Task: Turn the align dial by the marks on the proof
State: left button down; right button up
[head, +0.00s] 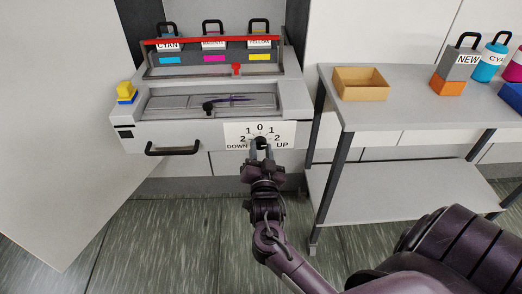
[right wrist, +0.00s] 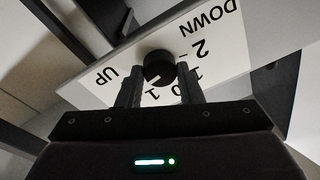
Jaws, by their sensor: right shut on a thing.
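The align dial is a black round knob (right wrist: 158,66) on a white plate (head: 240,129) marked 2, 1, 0, 1, 2, with DOWN at the left and UP at the right. My right gripper (head: 261,149) is shut on the knob, one finger on each side, as the right wrist view shows too. The gripper hides much of the knob in the head view, and I cannot read its setting surely. No clear proof sheet shows; dark purple streaks (head: 232,99) lie in the printer's open bed. My left gripper is not in view.
The printer (head: 295,98) holds cyan, magenta and yellow cartridges behind a red bar (head: 205,41). A black handle (head: 173,149) is left of the dial. A grey table (head: 400,115) at the right bears a wooden tray (head: 361,93), a NEW cartridge (head: 458,66) and bottles.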

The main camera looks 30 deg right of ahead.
jog(key=o, duration=1)
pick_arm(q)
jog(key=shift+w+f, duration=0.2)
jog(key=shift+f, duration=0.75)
pick_arm(e)
jog(key=v, duration=0.7)
jog(key=shift+s+a, duration=0.2)
jog(key=shift+s, duration=0.15)
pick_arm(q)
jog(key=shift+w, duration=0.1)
